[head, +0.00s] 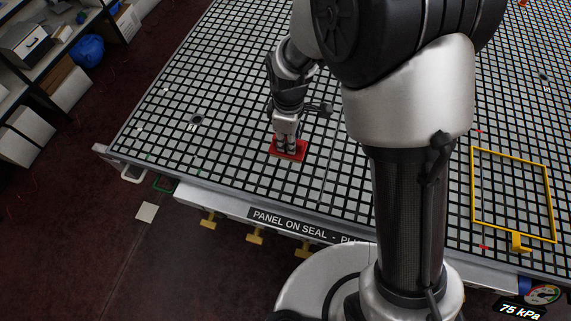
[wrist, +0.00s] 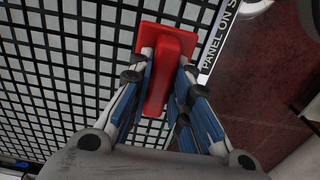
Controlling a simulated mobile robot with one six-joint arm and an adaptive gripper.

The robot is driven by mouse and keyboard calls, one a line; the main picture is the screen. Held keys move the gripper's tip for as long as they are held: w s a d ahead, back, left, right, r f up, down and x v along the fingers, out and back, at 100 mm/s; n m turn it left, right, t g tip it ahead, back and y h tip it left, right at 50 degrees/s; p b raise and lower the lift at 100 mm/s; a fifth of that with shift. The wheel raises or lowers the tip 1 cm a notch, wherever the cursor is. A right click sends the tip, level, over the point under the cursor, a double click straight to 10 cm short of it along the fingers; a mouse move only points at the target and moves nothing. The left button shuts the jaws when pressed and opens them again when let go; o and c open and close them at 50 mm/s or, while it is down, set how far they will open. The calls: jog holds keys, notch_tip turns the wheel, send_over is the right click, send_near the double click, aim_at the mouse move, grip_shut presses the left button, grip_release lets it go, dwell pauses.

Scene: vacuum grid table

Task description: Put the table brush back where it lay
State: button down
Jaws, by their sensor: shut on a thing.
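The table brush is a red block with a raised red grip; it shows in the head view (head: 289,151) near the front edge of the grid table, left of my arm's base. In the wrist view the brush (wrist: 172,50) lies between my fingers. My gripper (head: 287,138) is above the brush and shut on its grip, with a finger on each side in the wrist view (wrist: 165,85). The brush is at or just above the grid table (head: 230,80); I cannot tell whether it touches. The underside of the brush is hidden.
A yellow frame (head: 513,238) lies on the table at the right. Yellow clamps (head: 255,235) line the front edge. Shelves (head: 40,75) stand at the left. The grid around the brush is clear.

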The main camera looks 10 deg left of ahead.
notch_tip(320, 180, down, 13)
jog(key=shift+a+f+b, duration=0.1)
jog(key=shift+b, duration=1)
jog(key=shift+f, duration=0.1)
jog(key=c, duration=1.5)
grip_release()
